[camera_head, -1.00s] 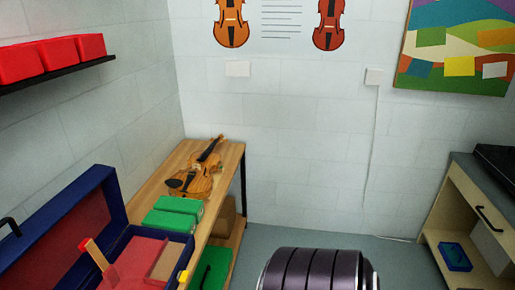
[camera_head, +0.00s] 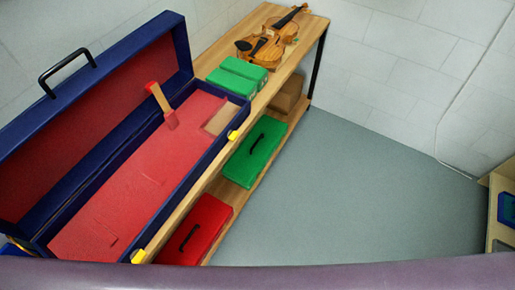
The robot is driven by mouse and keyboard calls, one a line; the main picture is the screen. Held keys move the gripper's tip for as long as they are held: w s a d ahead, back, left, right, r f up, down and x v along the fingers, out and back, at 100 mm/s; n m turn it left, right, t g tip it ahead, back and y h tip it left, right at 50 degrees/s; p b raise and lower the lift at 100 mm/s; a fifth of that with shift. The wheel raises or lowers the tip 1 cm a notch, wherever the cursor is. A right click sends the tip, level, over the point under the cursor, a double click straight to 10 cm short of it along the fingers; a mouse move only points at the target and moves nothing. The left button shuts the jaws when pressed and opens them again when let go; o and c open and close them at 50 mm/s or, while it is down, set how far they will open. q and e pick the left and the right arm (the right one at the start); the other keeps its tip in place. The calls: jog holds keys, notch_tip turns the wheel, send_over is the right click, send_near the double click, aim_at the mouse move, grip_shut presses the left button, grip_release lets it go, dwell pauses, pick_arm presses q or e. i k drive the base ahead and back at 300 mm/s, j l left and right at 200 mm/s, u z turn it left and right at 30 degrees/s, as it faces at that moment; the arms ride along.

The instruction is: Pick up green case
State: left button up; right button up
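A green case (camera_head: 254,152) with a black handle lies flat on the lower shelf of the wooden bench, at the middle of the head view. Two smaller green boxes, one of them (camera_head: 244,68) farther back, lie side by side on the bench top beside the open blue case. Neither of my grippers shows in the head view.
A large open blue case (camera_head: 186,105) with red lining stands on the bench top. A red case (camera_head: 194,230) and a brown box (camera_head: 288,94) share the lower shelf (camera_head: 229,189). A violin (camera_head: 268,40) lies at the bench's far end. The grey floor (camera_head: 345,180) to the right is clear.

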aim_at(244, 167)
jog(key=u, duration=0.3)
jog(key=i+l+u, duration=0.15)
jog(key=l+u, duration=0.15)
jog(key=u, duration=0.15)
jog(key=l+u, duration=0.3)
jog(key=u, duration=0.15)
jog(key=i+l+u, duration=0.1)
jog(key=l+u, duration=0.6)
jog(key=u, duration=0.2)
